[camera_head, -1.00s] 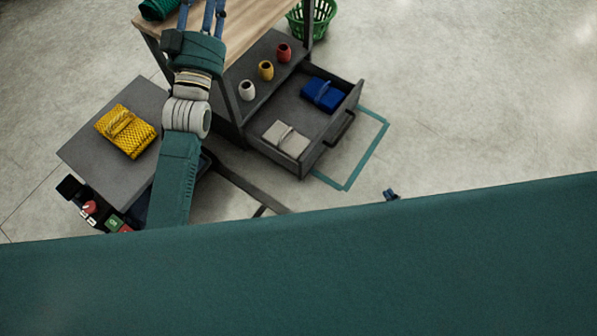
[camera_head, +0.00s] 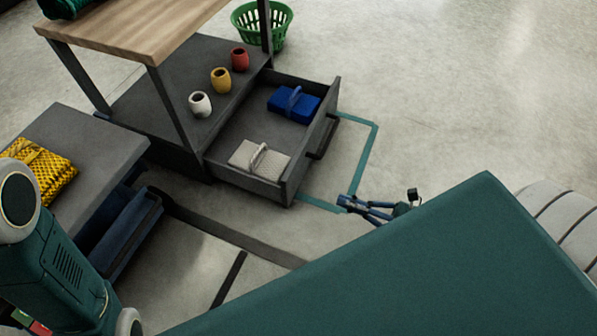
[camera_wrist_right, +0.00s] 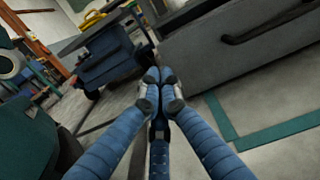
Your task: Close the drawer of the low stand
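A dark grey drawer (camera_head: 287,190) stands pulled out of the low dark base (camera_head: 150,110) under a wooden top. A blue folded bundle (camera_head: 292,104) and a pale grey one (camera_head: 260,160) lie in it. Its front, with a black bar handle (camera_head: 323,137), also shows in the right wrist view (camera_wrist_right: 240,60). My right gripper (camera_head: 346,202) is low over the floor, apart from the drawer's front corner. In the right wrist view its fingertips (camera_wrist_right: 158,78) meet with nothing visible between them. My left arm shows at lower left; its gripper is out of view.
A low grey unit (camera_head: 100,140) on the left carries a yellow folded net (camera_head: 40,165); a blue drawer-like part (camera_head: 120,235) sticks out of it. White, yellow and red cups stand on the dark base. A green basket (camera_head: 262,27) is behind.

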